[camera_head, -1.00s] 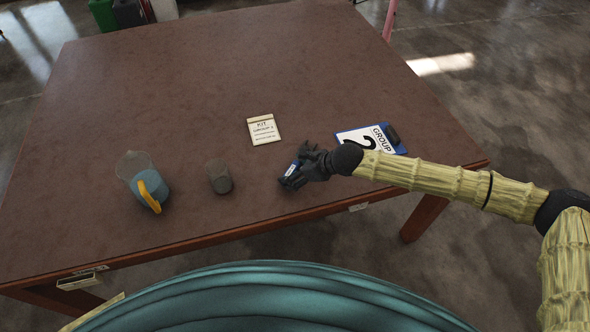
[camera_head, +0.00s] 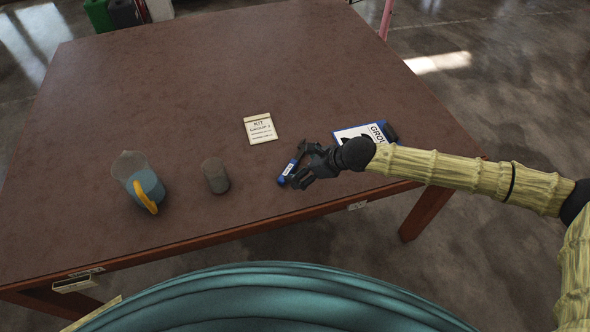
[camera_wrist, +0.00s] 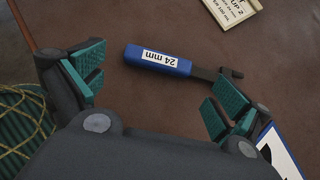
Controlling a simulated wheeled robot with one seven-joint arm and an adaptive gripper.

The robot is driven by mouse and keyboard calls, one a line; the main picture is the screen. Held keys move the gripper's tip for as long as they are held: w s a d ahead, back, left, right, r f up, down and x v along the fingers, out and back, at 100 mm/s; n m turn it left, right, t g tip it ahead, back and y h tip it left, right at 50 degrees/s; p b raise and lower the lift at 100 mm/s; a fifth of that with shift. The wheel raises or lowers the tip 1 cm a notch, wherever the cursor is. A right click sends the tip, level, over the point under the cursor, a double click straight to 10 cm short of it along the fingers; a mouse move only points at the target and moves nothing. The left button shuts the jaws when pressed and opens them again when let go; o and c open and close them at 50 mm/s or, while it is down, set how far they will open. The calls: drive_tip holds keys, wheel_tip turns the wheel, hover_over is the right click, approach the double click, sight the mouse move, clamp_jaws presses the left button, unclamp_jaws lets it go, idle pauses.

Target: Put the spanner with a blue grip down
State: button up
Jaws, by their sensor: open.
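The spanner with a blue grip (camera_head: 287,171) lies on the brown table (camera_head: 200,90) near its front edge. The wrist view shows its blue grip (camera_wrist: 157,60) with a white "24 mm" label and its dark head at the right. My gripper (camera_head: 301,178) is just right of the spanner in the head view. In the wrist view my gripper (camera_wrist: 155,88) is open, its teal-padded fingers wide apart. The spanner lies beyond and between the fingers, and nothing is held. Part of the spanner's dark end is close to my gripper in the head view.
A kit card (camera_head: 260,129) lies behind the spanner. A blue clipboard (camera_head: 391,132) is partly hidden behind my arm. A grey cylinder (camera_head: 215,175) and a blue-grey jug with a yellow handle (camera_head: 139,180) stand to the left. The table's far half is clear.

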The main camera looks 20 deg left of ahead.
drive_tip(key=b+v, duration=0.1)
drive_tip(key=v, duration=0.6)
drive_tip(key=shift+d+r, duration=0.2)
drive_tip(key=shift+d, duration=0.05)
drive_tip(key=shift+s, duration=0.1)
